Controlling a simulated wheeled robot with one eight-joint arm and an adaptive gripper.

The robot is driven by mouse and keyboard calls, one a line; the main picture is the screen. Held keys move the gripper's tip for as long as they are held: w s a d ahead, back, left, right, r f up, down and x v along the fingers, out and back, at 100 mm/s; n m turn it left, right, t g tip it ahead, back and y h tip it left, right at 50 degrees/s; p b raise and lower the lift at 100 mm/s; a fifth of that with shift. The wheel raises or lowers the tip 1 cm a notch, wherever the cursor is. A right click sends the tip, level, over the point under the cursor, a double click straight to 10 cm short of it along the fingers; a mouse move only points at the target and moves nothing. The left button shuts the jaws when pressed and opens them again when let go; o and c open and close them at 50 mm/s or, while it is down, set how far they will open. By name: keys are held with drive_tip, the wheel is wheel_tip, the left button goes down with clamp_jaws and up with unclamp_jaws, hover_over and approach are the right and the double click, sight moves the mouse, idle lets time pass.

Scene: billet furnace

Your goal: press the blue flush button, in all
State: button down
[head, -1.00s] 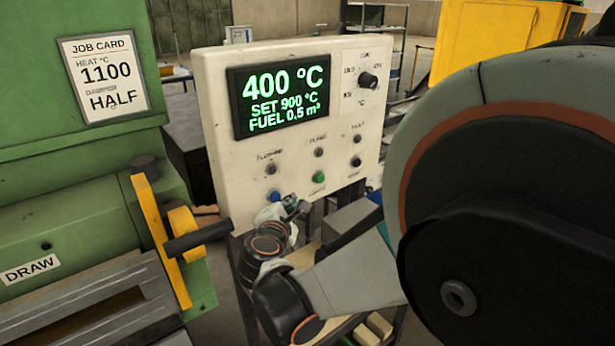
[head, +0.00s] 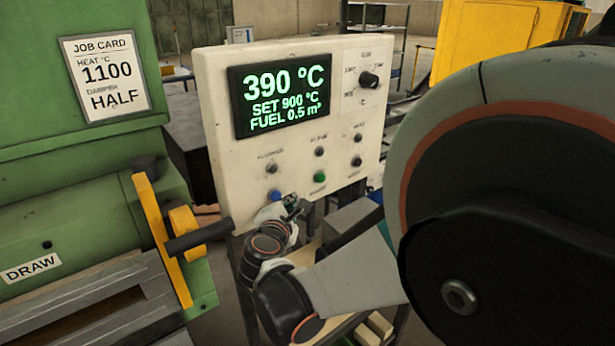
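The cream control panel (head: 225,175) stands in the middle of the head view. The blue button (head: 273,196) is at its lower left, below a small dark lamp or knob (head: 271,169). My gripper (head: 295,208) is just right of and slightly below the blue button, close to the panel face. I cannot tell whether it touches the panel. Its fingers are small and partly hidden, so their opening is unclear. The panel's screen (head: 283,96) reads 390 °C, SET 900 °C, FUEL 0.5 m³.
A dial (head: 368,80) is at upper right. The green furnace (head: 60,210) with a yellow lever (head: 162,235) stands at left. A job card (head: 104,79) reads 1100, HALF.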

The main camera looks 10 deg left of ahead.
drive_tip(key=shift+a, duration=0.1)
drive_tip(key=shift+w+a, duration=0.2)
drive_tip(key=shift+w, duration=0.05)
drive_tip(key=shift+w+a, duration=0.25)
drive_tip(key=shift+a, duration=0.05)
idle(0.8)
drive_tip(key=shift+s+d, duration=0.1)
drive_tip(key=shift+s+d+b, duration=0.4)
drive_tip(key=shift+s+d, duration=0.05)
drive_tip(key=shift+d, duration=0.05)
idle(0.5)
drive_tip(key=s+d, duration=0.3)
drive_tip(key=shift+s+d, duration=0.1)
drive_tip(key=shift+d, duration=0.3)
drive_tip(key=shift+d, duration=0.1)
idle(0.4)
